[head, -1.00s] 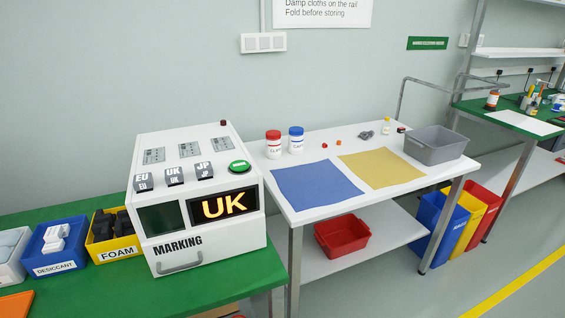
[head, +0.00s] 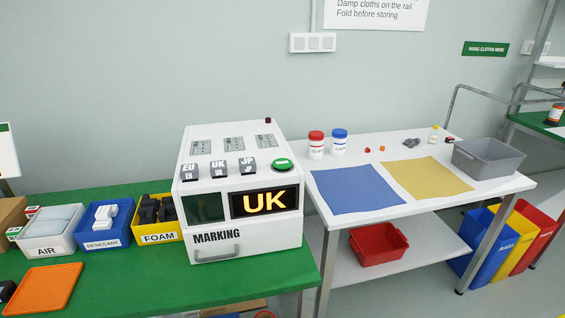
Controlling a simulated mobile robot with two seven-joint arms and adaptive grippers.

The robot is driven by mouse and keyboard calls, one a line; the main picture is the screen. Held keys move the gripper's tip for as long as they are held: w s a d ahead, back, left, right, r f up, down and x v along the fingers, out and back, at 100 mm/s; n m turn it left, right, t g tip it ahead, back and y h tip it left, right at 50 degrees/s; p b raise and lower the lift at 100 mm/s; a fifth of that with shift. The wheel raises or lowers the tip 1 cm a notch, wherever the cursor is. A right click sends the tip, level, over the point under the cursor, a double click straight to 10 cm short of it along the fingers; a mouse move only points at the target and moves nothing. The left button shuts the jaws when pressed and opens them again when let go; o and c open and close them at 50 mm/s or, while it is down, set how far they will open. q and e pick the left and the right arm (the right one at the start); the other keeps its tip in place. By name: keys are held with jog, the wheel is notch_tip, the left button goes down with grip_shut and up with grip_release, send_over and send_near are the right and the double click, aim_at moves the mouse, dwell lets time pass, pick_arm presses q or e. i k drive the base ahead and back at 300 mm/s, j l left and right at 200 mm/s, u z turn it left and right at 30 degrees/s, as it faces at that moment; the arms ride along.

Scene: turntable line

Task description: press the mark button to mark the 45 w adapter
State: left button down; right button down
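The white marking machine (head: 255,226) stands on the right end of the green bench. Its green mark button (head: 282,164) is on the top right. Its lit display (head: 264,202) reads UK in yellow, beside a dark window (head: 203,208). Grey blocks labelled EU (head: 189,172), UK (head: 218,168) and JP (head: 247,166) stand along the top front. I cannot make out a 45 W adapter; the dark window shows nothing clear. Neither of my grippers is in view.
Bins marked AIR (head: 46,250), DESICCANT (head: 102,245) and FOAM (head: 158,238) stand left of the machine, behind an orange tray (head: 45,290). A white table to the right holds a blue cloth (head: 355,190), a yellow cloth (head: 425,180) and a grey tub (head: 488,162).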

aim_at(281, 164)
jog(key=i+l+u, duration=0.1)
jog(key=l, duration=0.3)
jog(key=i+l+u, duration=0.15)
jog(key=l, duration=0.25)
jog(key=i+l+u, duration=0.1)
jog(key=l, duration=0.3)
jog(key=i+l+u, duration=0.15)
jog(key=l, duration=0.25)
